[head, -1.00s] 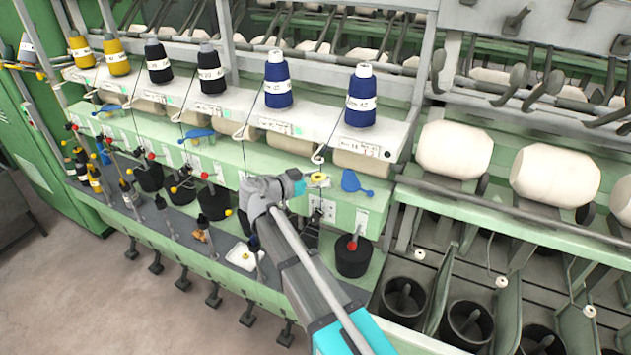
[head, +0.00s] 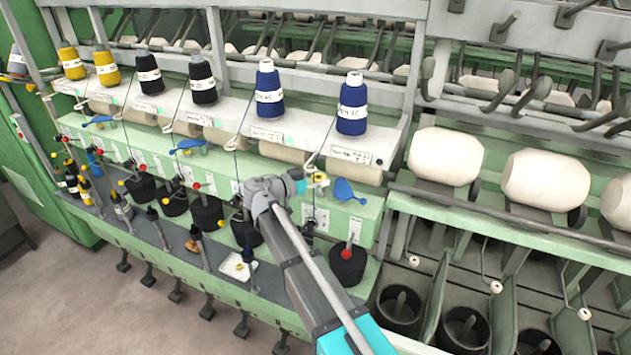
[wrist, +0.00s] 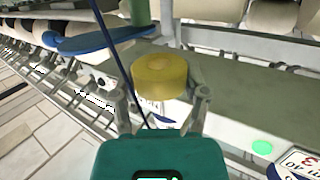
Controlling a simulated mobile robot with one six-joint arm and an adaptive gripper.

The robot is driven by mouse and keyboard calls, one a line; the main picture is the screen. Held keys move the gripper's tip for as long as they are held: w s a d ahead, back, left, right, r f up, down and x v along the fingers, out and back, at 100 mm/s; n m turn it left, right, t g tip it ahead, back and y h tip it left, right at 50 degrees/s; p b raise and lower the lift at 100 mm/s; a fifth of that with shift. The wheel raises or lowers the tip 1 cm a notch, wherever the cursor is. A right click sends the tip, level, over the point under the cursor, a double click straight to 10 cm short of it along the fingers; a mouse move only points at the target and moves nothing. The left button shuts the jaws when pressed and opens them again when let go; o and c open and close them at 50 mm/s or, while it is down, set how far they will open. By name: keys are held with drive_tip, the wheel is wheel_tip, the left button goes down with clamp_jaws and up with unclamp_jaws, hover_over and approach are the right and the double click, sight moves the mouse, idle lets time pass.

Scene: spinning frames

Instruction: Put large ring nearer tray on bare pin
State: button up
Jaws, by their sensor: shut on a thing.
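My gripper (wrist: 163,88) is shut on a thick yellow ring (wrist: 160,76), with one finger on each side of it. In the head view the yellow ring (head: 318,179) shows small at the end of my gripper (head: 308,181), in front of the green machine rail and left of a blue paddle (head: 347,191). Which pin is bare I cannot tell; my arm hides part of the ledge.
Blue cones (head: 352,112) stand on the white shelf above my gripper. A black cylinder with a red ball (head: 347,262) is right of my arm. In the wrist view a blue thread crosses left of the ring, over a blue paddle (wrist: 105,40). Bare floor lies front left.

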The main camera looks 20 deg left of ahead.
drive_tip(key=shift+w, duration=0.7)
drive_tip(key=shift+f+b, duration=1.9)
drive_tip(key=o, duration=0.9)
drive_tip(key=shift+o, duration=0.2)
drive_tip(key=shift+d, duration=0.1)
